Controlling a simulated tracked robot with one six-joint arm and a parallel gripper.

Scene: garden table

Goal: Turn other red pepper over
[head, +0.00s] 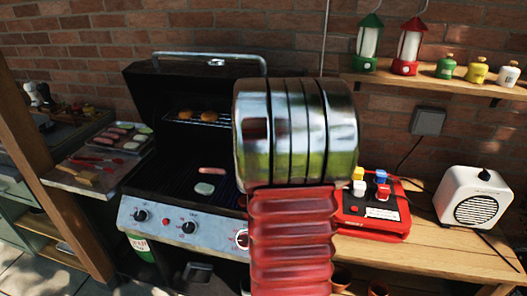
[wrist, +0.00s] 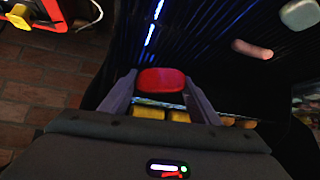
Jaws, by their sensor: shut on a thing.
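In the wrist view, a glossy red pepper piece (wrist: 162,82) sits between the two fingers of my gripper (wrist: 161,77), which is shut on it. The dark grill grate (wrist: 215,50) lies behind it; I cannot tell whether the pepper touches the bars. In the head view my own arm covers the right part of the grill (head: 180,225) and hides my gripper. A small red patch shows at the arm's left edge there; I cannot tell whether it is this pepper.
A pink sausage (head: 212,170) and a pale slice (head: 205,188) lie on the grate. Buns (head: 208,116) rest on the upper rack. A food tray (head: 62,178) stands left. Right of the grill are a red box (head: 352,222) with coloured blocks and a white speaker-like box (head: 470,198).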

